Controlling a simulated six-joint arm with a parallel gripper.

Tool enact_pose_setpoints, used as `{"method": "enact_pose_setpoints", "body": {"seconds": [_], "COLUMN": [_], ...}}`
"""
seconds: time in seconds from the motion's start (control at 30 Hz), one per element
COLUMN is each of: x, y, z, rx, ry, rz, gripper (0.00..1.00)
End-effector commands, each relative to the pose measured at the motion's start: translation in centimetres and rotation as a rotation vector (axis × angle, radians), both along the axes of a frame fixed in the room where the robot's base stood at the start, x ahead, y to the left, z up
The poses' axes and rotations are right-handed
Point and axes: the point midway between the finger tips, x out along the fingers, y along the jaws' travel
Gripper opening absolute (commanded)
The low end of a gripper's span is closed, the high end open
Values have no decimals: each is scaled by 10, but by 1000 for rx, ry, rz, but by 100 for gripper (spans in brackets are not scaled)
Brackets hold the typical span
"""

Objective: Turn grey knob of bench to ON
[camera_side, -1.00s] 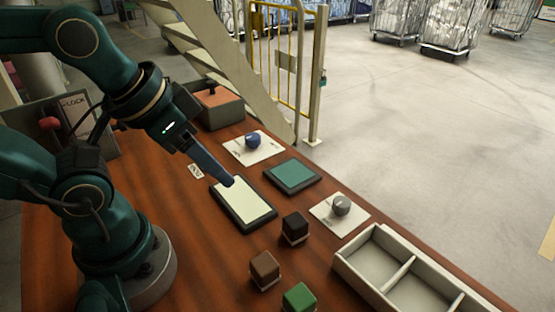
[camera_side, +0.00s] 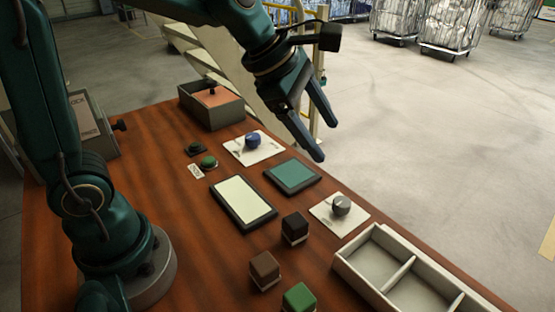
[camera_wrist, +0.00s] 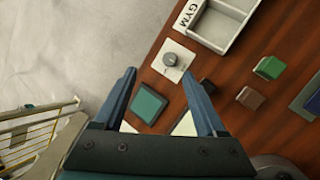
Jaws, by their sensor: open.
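The grey knob (camera_side: 341,205) stands on a white plate (camera_side: 325,215) near the right edge of the bench (camera_side: 190,230). In the wrist view the grey knob (camera_wrist: 170,59) lies ahead of my fingertips, roughly between their lines, on its white plate (camera_wrist: 181,72). My gripper (camera_side: 326,127) is open and empty, high above the bench's far right edge, up and to the left of the knob in the side view. It also shows in the wrist view (camera_wrist: 158,76) with its two fingers spread. Which way the knob points is too small to tell.
A blue knob (camera_side: 253,140) sits on another white plate. A green pad (camera_side: 292,174) and a cream pad (camera_side: 243,202) lie nearby. Black (camera_side: 295,228), brown (camera_side: 265,268) and green (camera_side: 299,298) blocks stand near a divided tray (camera_side: 374,264).

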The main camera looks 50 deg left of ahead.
Motion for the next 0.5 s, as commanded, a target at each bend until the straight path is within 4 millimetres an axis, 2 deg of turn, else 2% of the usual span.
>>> {"method": "enact_pose_setpoints", "body": {"seconds": [0.1, 0.2, 0.4, 0.5], "x": [25, 39, 43, 40], "y": [-4, -7, -9, -9], "z": [-30, -55, -97, -108], "rx": [-118, -175, -182, -176], "ry": [110, 188, 291, 319], "rz": [176, 271, 304, 305], "gripper": [74, 74, 74, 74]}}
